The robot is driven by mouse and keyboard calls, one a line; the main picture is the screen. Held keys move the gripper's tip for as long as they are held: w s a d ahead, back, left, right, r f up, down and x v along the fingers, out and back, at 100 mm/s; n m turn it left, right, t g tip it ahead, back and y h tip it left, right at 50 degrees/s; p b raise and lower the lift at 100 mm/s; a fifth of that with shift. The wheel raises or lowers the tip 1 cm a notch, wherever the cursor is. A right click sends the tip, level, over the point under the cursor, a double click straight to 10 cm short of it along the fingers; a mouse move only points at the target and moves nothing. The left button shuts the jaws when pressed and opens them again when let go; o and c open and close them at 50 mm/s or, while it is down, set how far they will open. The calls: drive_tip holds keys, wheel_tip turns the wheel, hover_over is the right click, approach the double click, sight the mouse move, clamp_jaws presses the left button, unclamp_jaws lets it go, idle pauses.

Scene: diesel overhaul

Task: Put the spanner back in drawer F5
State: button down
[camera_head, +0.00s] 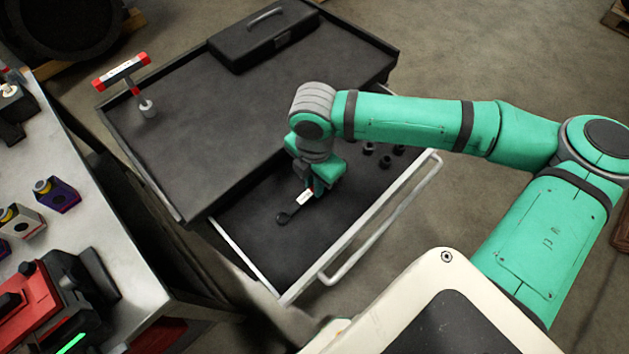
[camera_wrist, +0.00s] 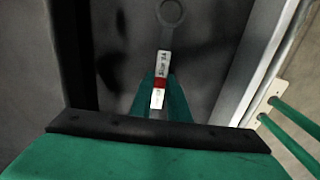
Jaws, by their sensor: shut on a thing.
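The spanner (camera_head: 287,214) shows below my gripper (camera_head: 314,187) in the head view, with a dark ring end and a white and red label on its shank. My gripper is shut on the spanner, over the open drawer (camera_head: 262,254) of the dark tool cabinet. In the wrist view the ring end of the spanner (camera_wrist: 170,12) points away from my gripper (camera_wrist: 160,100), and the label lies at the fingertips. The far end of the spanner is hidden by my gripper. I cannot tell whether the spanner touches the drawer floor. No drawer number is readable.
Several small dark sockets (camera_head: 386,160) stand in the drawer's right part. The drawer's handle bar (camera_head: 375,228) runs along its front. A metal workbench (camera_head: 105,222) stands at left.

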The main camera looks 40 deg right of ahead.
drive_tip(key=shift+f, duration=0.1)
idle(0.3)
drive_tip(key=shift+f, duration=1)
drive_tip(key=c, duration=1.6)
unclamp_jaws()
drive_tip(key=shift+w, duration=0.15)
drive_tip(key=shift+f, duration=0.1)
